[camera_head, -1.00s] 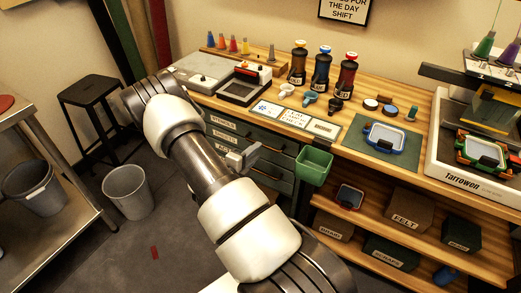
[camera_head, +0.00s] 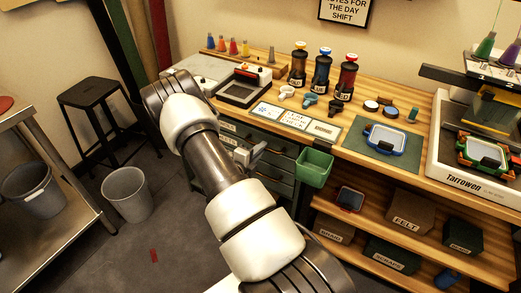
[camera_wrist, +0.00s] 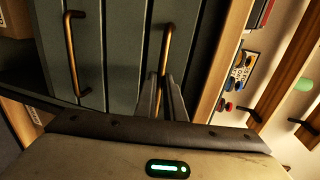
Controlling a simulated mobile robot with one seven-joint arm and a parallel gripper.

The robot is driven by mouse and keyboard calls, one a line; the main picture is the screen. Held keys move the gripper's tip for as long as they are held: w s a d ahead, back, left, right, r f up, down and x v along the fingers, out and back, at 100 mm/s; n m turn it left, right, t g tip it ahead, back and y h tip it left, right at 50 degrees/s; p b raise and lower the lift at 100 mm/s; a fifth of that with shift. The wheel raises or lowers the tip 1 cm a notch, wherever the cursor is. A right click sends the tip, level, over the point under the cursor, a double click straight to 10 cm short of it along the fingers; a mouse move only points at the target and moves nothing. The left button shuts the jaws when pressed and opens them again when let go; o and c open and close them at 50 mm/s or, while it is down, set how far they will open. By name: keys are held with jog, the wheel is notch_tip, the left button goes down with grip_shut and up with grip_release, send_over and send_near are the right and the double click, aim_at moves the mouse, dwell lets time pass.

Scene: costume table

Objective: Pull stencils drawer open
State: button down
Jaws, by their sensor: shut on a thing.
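The dark green-grey drawer unit (camera_head: 279,143) stands under the left part of the wooden workbench, with pale labels too small to read. In the wrist view two brass bar handles show on the drawer fronts. My gripper (camera_wrist: 169,98) has its dark fingers close together at the lower end of the right-hand handle (camera_wrist: 166,45) and is shut on it. The other handle (camera_wrist: 75,50) is apart, to the left. I cannot read which drawer is the stencils one, nor tell how far any drawer stands out. My arm hides part of the drawer fronts in the head view.
A green bin (camera_head: 314,167) hangs at the bench front just right of the drawers. Open shelves with labelled boxes (camera_head: 405,224) lie further right. A grey waste bin (camera_head: 128,195) and a black stool (camera_head: 92,95) stand left.

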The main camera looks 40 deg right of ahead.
jog(key=f+p+v, duration=0.1)
jog(key=f+v, duration=0.1)
jog(key=v, duration=1)
jog(key=a+f+p+v, duration=0.1)
jog(key=f+p+v, duration=0.1)
jog(key=v, duration=1)
jog(key=shift+s+f, duration=0.2)
jog(key=shift+f, duration=0.3)
jog(key=shift+a, duration=0.1)
jog(key=c, duration=1.9)
grip_release()
jog(key=shift+o, duration=0.2)
jog(key=p+v, duration=0.1)
jog(key=v, duration=1.6)
jog(key=shift+a+p, duration=0.2)
jog(key=shift+p, duration=0.1)
